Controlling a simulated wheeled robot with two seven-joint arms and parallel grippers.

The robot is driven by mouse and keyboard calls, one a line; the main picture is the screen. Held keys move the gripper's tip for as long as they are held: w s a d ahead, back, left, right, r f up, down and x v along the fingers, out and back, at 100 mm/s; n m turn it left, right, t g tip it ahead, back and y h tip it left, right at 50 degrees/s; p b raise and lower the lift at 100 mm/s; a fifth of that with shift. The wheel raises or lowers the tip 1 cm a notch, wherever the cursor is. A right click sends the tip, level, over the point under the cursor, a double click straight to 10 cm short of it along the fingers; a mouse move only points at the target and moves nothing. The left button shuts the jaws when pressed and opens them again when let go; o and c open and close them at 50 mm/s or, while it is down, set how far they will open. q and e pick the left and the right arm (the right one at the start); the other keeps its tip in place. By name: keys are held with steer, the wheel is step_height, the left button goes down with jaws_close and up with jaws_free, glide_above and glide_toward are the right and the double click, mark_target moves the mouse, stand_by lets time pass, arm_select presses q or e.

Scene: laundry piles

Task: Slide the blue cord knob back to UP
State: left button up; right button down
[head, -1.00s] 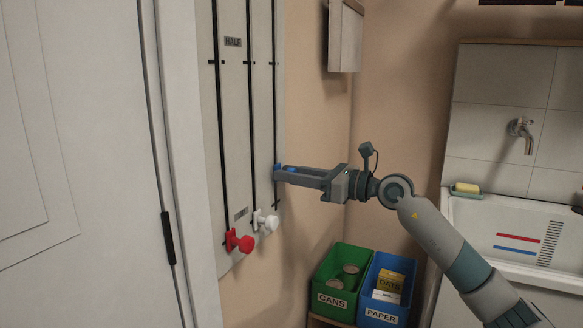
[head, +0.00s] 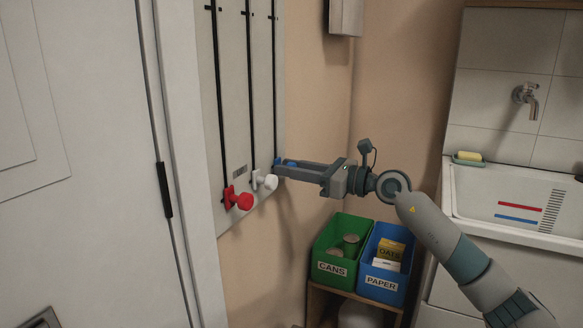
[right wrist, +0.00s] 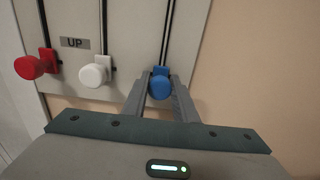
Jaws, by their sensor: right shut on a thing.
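The blue cord knob (right wrist: 160,88) sits near the lower end of the right-hand slot in the board (head: 232,110), roughly level with the other knobs. My right gripper (head: 284,167) is shut on it, with one finger on each side of the knob in the right wrist view (right wrist: 160,95). In the head view the fingers hide much of the blue knob (head: 290,162). The UP label (right wrist: 74,42) is on the board's lower part, between the red and white slots. My left gripper is not in view.
A red knob (head: 243,200) and a white knob (head: 269,182) stick out at the lower ends of the neighbouring slots. Below my arm are a green CANS bin (head: 334,268) and a blue PAPER bin (head: 381,285). A sink (head: 515,205) stands at right.

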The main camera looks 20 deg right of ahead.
steer(key=c, duration=1.4)
jaws_free()
steer(key=shift+c, duration=0.2)
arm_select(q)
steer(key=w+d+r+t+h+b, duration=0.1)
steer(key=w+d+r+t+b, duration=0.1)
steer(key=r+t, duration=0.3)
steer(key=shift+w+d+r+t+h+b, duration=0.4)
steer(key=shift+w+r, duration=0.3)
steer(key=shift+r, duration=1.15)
arm_select(e)
steer(key=v, duration=1.7)
steer(key=shift+s, duration=0.15)
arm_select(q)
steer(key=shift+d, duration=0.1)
arm_select(e)
steer(key=shift+d, duration=0.15)
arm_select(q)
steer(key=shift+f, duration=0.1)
arm_select(e)
steer(key=shift+r, duration=0.15)
